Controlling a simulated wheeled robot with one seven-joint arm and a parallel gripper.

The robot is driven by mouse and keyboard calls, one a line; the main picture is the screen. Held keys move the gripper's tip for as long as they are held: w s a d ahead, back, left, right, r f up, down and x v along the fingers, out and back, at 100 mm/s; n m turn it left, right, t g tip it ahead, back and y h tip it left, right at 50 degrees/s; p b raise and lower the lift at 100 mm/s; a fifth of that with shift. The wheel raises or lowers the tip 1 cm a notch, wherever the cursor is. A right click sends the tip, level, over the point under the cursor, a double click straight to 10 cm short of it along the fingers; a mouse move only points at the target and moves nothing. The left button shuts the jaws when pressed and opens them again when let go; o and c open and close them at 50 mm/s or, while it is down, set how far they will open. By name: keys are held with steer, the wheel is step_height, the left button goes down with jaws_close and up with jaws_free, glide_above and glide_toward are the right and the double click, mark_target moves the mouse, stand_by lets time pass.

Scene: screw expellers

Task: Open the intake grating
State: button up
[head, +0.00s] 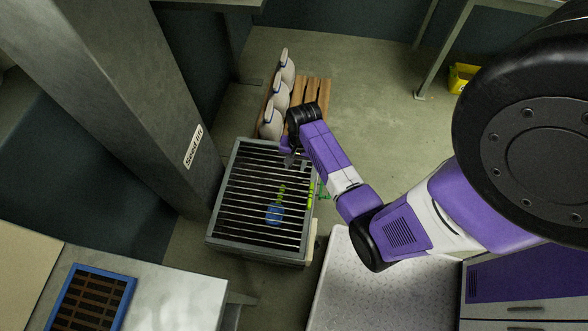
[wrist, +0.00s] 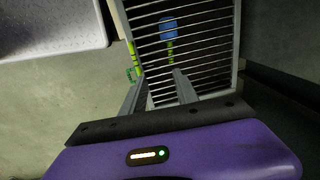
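The intake grating (head: 262,170) is a grid of thin parallel bars in a grey frame on top of a box-shaped intake. It lies flat and looks closed. It also shows in the wrist view (wrist: 205,42). My gripper (head: 291,160) is over the far part of the grating, towards its right side. In the wrist view, the two fingers of my gripper (wrist: 160,74) are spread apart with nothing between them. They point at the grating's edge area; I cannot tell whether they touch it. A blue object (head: 274,215) with a yellow-green part shows among the bars.
A yellow-green strip (head: 311,193) and a small green part (head: 324,193) sit at the intake's right edge. Several pale sacks (head: 281,92) stand on a wooden pallet (head: 313,92) behind. A grey column labelled Seed Lift (head: 150,110) rises at left. A metal-topped table (head: 165,298) is in front.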

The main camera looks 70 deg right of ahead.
steer(key=shift+s+r, duration=0.15)
steer(key=shift+r, duration=1.3)
